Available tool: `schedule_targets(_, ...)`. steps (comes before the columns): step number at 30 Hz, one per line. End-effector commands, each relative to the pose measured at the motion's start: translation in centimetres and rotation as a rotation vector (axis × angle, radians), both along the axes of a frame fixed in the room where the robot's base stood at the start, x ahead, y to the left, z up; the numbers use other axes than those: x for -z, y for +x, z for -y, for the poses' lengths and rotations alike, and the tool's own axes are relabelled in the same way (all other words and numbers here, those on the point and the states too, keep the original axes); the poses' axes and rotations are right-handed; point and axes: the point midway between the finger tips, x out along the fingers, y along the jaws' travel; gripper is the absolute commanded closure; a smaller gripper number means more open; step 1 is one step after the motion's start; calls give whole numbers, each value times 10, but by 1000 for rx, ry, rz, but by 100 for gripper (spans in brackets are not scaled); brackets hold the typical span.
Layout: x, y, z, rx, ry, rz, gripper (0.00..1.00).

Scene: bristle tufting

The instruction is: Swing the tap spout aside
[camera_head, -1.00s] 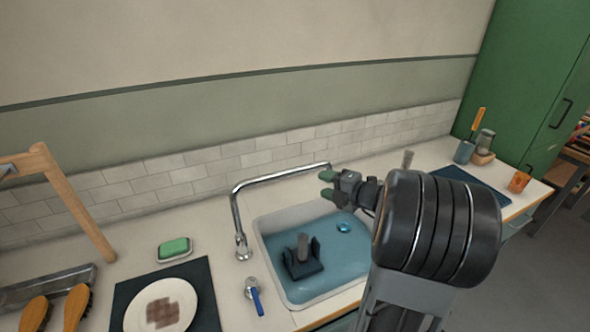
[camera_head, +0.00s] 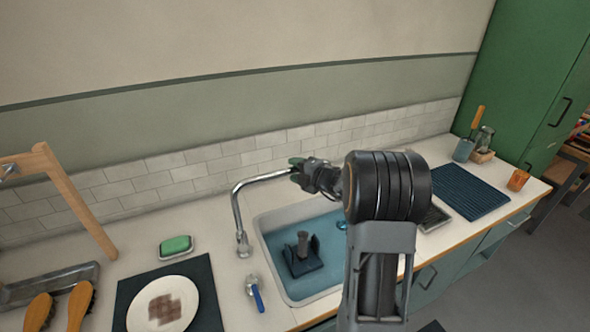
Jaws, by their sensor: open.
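The chrome tap (camera_head: 238,212) stands on the counter at the left of the sink, and its spout (camera_head: 264,178) runs up and right over the back edge of the sink. My gripper (camera_head: 296,165) is open at the spout's far end, its green fingertips overlapping the tip in the picture. I cannot tell whether they touch it. The spout's end is partly hidden by the gripper. A lever with a blue handle (camera_head: 257,298) sits on the counter in front of the tap.
A green sponge (camera_head: 175,245) in a dish and a stained plate (camera_head: 187,318) lie left. A ribbed dark mat (camera_head: 468,192) lies right. The tiled wall stands close behind.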

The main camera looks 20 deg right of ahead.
Motion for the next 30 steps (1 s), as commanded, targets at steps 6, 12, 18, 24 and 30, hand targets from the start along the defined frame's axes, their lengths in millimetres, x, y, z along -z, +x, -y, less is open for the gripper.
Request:
schedule_targets(6,1,4,-2,0,-1,0,51)
schedule_targets(12,1,4,-2,0,-1,0,53)
schedule_targets(18,1,3,-2,0,-1,0,73)
schedule_targets(24,1,3,-2,0,-1,0,92)
schedule_targets(30,1,3,-2,0,-1,0,100)
